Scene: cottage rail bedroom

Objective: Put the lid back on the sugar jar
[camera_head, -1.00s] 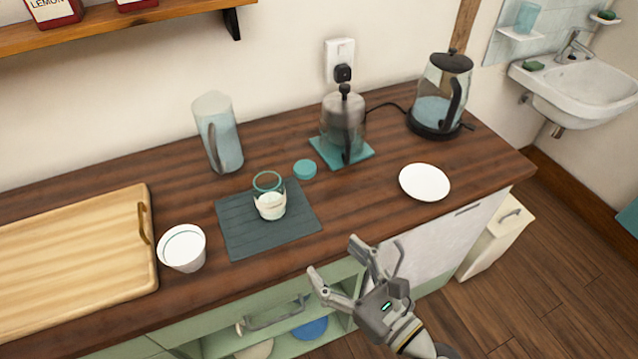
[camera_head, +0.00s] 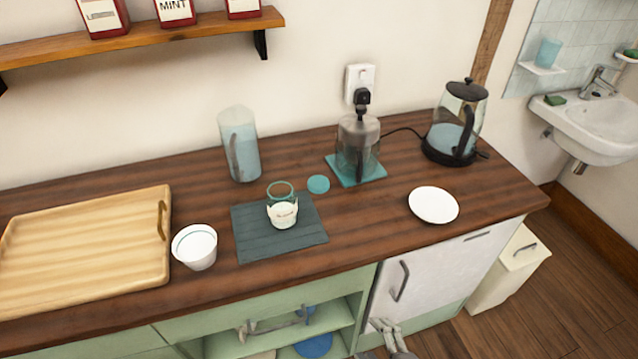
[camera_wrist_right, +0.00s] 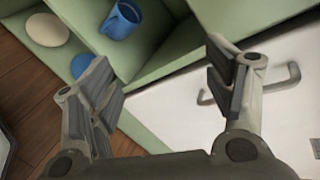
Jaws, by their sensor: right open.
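The sugar jar (camera_head: 283,214) is a small open glass jar with white contents and a label, upright on the dark slatted mat (camera_head: 250,243). The teal round lid (camera_head: 318,184) lies flat on the wooden counter, just behind and right of the jar. My right gripper (camera_head: 384,325) shows at the bottom edge of the head view, low in front of the cabinet and well away from jar and lid. In the right wrist view its fingers (camera_wrist_right: 160,85) are spread with nothing between them. My left gripper is not in view.
A white cup (camera_head: 195,247) and a wooden tray (camera_head: 90,250) are left of the mat. A pitcher (camera_head: 239,145), a French press (camera_head: 357,148) and a kettle (camera_head: 455,125) stand at the back. A white plate (camera_head: 433,205) lies right. Open shelves (camera_head: 340,315) are below the counter.

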